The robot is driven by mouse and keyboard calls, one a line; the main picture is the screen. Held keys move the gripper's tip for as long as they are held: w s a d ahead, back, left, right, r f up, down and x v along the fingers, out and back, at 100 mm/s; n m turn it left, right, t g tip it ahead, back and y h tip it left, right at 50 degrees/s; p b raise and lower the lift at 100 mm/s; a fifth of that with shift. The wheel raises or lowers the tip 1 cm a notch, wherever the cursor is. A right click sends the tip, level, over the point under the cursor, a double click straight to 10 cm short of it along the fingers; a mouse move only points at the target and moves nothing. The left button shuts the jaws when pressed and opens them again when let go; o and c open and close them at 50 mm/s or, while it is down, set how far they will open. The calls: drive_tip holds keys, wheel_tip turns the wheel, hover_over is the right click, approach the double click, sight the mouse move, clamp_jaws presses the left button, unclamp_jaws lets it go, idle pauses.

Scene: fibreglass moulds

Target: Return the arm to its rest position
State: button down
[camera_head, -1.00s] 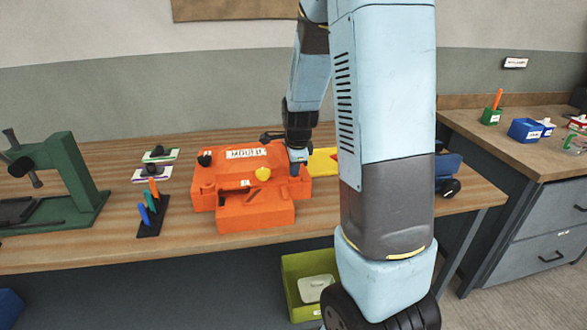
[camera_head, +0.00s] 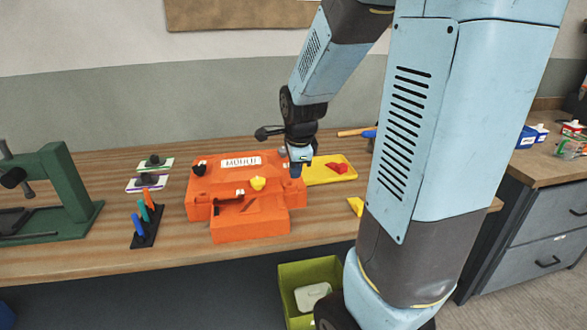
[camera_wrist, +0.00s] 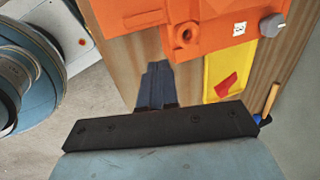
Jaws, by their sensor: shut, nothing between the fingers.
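My gripper (camera_head: 299,166) is at the end of my blue arm, in front of the right end of the orange mould (camera_head: 240,200) in the head view. In the wrist view my gripper (camera_wrist: 156,70) points down with its fingers together and nothing between them. The orange mould also shows at the top of the wrist view (camera_wrist: 150,13).
A yellow tray (camera_head: 345,176) with a red piece is right of the mould. A green press (camera_head: 62,195) and a black rack (camera_head: 145,235) of coloured tools stand to the left. A green bin (camera_head: 288,280) is below the table. A second bench (camera_head: 550,160) stands at the right.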

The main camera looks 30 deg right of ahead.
drive_tip(key=s+a+r+n+t, duration=0.1)
drive_tip(key=s+a+r+n, duration=0.2)
drive_tip(key=s+r+n, duration=0.4)
drive_tip(key=s+a+r+n+t, duration=0.1)
drive_tip(key=s+a+r+n, duration=0.3)
drive_tip(key=s+r+n, duration=0.3)
drive_tip(key=s+n, duration=0.3)
drive_tip(key=n, duration=0.3)
drive_tip(key=shift+s+n+y, duration=0.15)
drive_tip(key=shift+n+y, duration=0.15)
drive_tip(key=shift+y, duration=0.1)
